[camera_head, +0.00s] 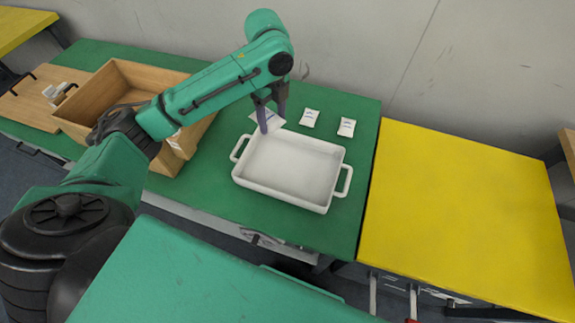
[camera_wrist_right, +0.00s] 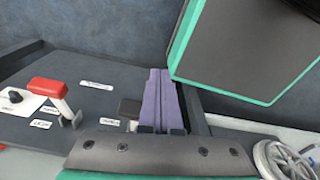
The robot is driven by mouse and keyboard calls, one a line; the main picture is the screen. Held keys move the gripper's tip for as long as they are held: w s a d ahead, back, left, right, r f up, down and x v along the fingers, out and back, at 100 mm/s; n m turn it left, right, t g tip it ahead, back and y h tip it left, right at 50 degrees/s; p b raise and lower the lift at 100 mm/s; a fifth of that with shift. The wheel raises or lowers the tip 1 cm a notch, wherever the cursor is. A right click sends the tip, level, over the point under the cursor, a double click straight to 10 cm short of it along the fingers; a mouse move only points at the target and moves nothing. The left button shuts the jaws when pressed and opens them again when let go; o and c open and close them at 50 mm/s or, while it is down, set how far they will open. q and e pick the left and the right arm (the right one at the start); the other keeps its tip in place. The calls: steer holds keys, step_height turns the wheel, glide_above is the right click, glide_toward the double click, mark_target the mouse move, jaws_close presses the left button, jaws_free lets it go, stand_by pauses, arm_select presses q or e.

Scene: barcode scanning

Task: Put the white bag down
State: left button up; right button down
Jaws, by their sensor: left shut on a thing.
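My left gripper (camera_head: 266,122) points down at the back left corner of a white tray (camera_head: 335,178) in the head view. It is shut on a white bag (camera_head: 275,119), which is partly hidden by the fingers. The bag is at the tray's back rim; whether it touches the rim or table is unclear. Two other white bags lie flat on the green table behind the tray, one in the middle (camera_head: 310,118) and one on the right (camera_head: 347,127). In the right wrist view my right gripper (camera_wrist_right: 160,98) has its purple fingers together, with nothing seen between them.
A wooden box (camera_head: 95,92) stands left of the tray, partly behind my left arm. A yellow table (camera_head: 465,200) adjoins the green table (camera_head: 235,205) on the right and is clear. A wall is close behind. The right wrist view shows a red-handled lever (camera_wrist_right: 48,88).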

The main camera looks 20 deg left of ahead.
mark_target(277, 167)
arm_select(q)
steer(key=f, duration=1.9)
steer(key=shift+d+f, duration=0.2)
steer(key=shift+f, duration=0.15)
arm_select(e)
steer(key=shift+w+d, duration=0.1)
steer(key=shift+d, duration=0.5)
arm_select(q)
steer(key=shift+f, duration=0.1)
arm_select(e)
steer(key=shift+f, duration=0.1)
arm_select(q)
steer(key=o, duration=1.4)
steer(key=shift+c, duration=0.2)
step_height(277, 167, up, 12)
steer(key=shift+r, duration=0.2)
arm_select(e)
steer(key=shift+f, duration=0.1)
